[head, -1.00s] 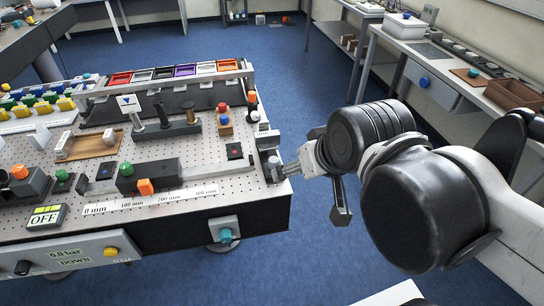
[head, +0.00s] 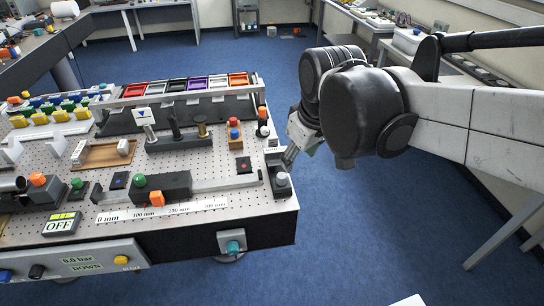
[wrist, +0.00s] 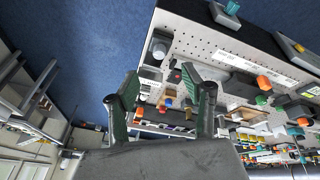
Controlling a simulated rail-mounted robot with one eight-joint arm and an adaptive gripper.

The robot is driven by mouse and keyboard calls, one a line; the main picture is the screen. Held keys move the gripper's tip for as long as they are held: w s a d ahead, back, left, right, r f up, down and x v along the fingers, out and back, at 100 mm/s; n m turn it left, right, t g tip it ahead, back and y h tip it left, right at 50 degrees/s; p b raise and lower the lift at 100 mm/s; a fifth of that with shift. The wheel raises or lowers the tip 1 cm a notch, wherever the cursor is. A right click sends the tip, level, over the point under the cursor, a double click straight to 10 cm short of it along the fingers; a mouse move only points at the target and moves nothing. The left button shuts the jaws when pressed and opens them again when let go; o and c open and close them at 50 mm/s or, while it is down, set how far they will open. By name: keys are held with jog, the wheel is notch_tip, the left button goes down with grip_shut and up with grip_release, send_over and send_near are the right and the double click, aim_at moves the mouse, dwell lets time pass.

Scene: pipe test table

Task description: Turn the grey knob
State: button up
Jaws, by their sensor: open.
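The grey knob (head: 281,179) is a short pale cylinder on a dark block at the right front corner of the perforated table. In the wrist view, a pale grey round part (wrist: 160,47) near the board's edge appears to be this knob. My gripper (head: 291,154) is just behind and above the knob in the head view, with its fingers pointing down. The wrist view shows its two green-padded fingers (wrist: 165,83) apart, with nothing between them. I cannot tell whether a finger touches the knob's block.
The perforated table (head: 225,215) holds a slider with a green button (head: 139,181) and an orange block (head: 157,199). A post with an orange top (head: 262,113) stands behind the knob. A teal knob (head: 233,247) is on the front face. Blue floor lies free to the right.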

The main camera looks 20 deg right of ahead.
aim_at(282, 175)
jog(key=w+f+n+g+p, duration=0.2)
jog(key=w+n+g+p, duration=0.15)
jog(key=w+n, duration=0.4)
jog(key=shift+m+g, duration=0.25)
jog(key=shift+m, duration=0.7)
jog(key=f, duration=0.4)
jog(key=w+f, duration=0.1)
jog(key=f, duration=0.4)
jog(key=w+f, duration=0.1)
jog(key=f, duration=0.4)
jog(key=shift+a, duration=0.25)
jog(key=shift+r, duration=0.1)
grip_shut()
